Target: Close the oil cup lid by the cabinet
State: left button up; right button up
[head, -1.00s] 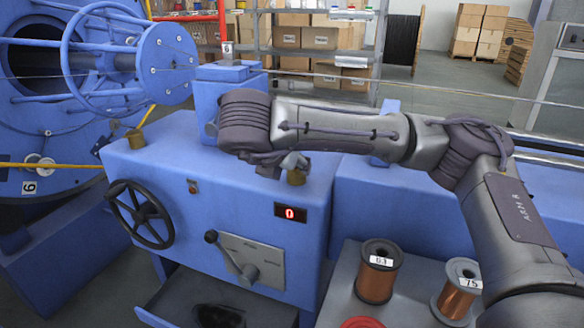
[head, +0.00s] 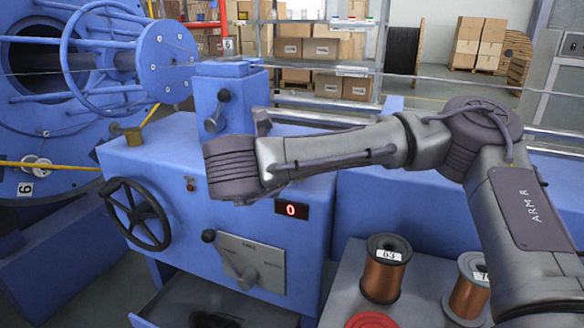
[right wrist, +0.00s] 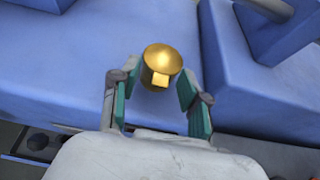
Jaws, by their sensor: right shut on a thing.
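The brass oil cup (right wrist: 162,62) shows in the right wrist view as a round gold top with a small square tab on its near side. It sits on the blue machine top. The lid looks flat on the cup, but the hinge cannot be made out. In the head view my right arm hides this cup and most of the gripper. My left gripper is not in view.
A black handwheel (head: 137,213), a ball-ended lever (head: 209,236) and a red-digit display (head: 291,210) are on the machine front. A blue block with a lever (head: 222,95) rises behind. Copper wire spools (head: 386,270) stand on a grey surface at the lower right.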

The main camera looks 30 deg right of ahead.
dwell(0.3)
jog(key=o, duration=1.1)
jog(key=shift+o, duration=0.2)
jog(key=shift+a, duration=0.1)
jog(key=v, duration=1.2)
jog(key=shift+f, duration=0.1)
